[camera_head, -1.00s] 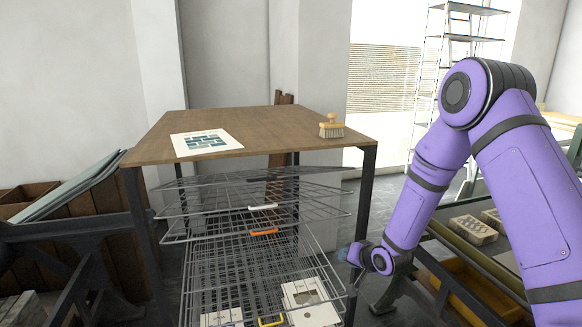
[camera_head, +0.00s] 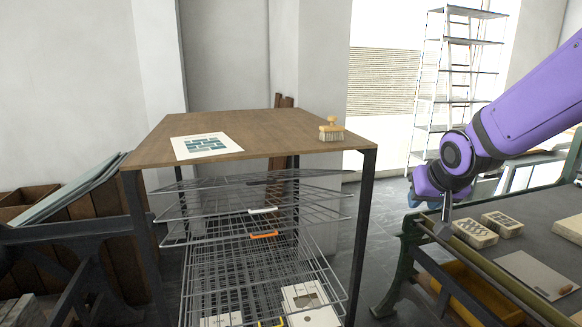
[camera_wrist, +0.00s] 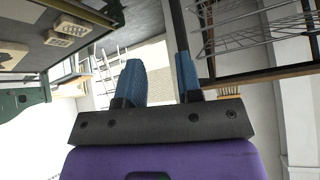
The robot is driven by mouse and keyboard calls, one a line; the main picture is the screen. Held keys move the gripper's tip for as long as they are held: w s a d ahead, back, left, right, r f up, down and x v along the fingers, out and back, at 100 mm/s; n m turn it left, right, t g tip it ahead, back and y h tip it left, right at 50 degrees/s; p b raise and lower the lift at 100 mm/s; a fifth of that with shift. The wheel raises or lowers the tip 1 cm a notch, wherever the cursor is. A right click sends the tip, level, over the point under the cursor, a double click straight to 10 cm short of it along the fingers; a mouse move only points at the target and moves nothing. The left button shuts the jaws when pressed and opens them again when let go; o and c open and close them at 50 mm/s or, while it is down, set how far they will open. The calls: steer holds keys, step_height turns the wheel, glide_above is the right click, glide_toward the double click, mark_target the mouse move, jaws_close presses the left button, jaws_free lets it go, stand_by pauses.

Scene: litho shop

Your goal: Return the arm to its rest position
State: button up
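My purple arm (camera_head: 530,105) comes in from the right edge in the head view, bent at an elbow above the bench at right. The gripper is partly hidden behind the arm's own links in the head view. The gripper touches nothing that I can see.
The wooden-topped wire rack (camera_head: 250,140) holds a printed sheet (camera_head: 207,145) and a brush (camera_head: 331,131). The bench at right (camera_head: 505,245) carries pale blocks (camera_head: 475,233) and a flat sheet (camera_head: 537,273). A shelving ladder (camera_head: 455,90) stands behind. Floor shows between rack and bench.

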steer(key=s+d+r+g, duration=0.1)
steer(key=s+r, duration=0.3)
steer(key=s, duration=0.8)
steer(key=s+d+r+n+g, duration=0.1)
steer(key=s+r, duration=0.3)
steer(key=s, duration=0.9)
steer(key=shift+d, duration=0.2)
